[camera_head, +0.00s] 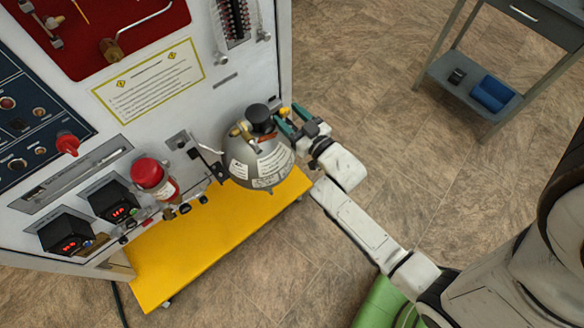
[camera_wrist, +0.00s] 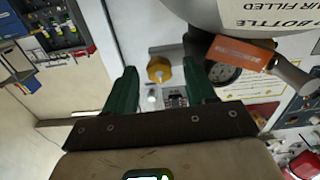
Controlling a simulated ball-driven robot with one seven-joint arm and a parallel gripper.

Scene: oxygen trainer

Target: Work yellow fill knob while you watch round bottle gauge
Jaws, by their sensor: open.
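The yellow fill knob (camera_wrist: 159,69) shows in the wrist view between my two green fingers, near their tips, with space on both sides. In the head view the yellow knob (camera_head: 284,111) is a small spot at the panel's right edge. My gripper (camera_head: 290,118) is open there, beside the grey round bottle (camera_head: 250,158) with its black top. The round gauge (camera_wrist: 222,74) is right of the knob in the wrist view, just behind my right finger. An orange tag and that finger cover part of its dial, and I cannot read it. The gauge is not distinguishable in the head view.
The bottle sits over a yellow shelf (camera_head: 190,258). Left of it are a red-topped cylinder (camera_head: 152,173) and two boxes with red digits (camera_head: 116,203). A grey side table (camera_head: 465,90) with a blue bin stands far right. Open floor lies between.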

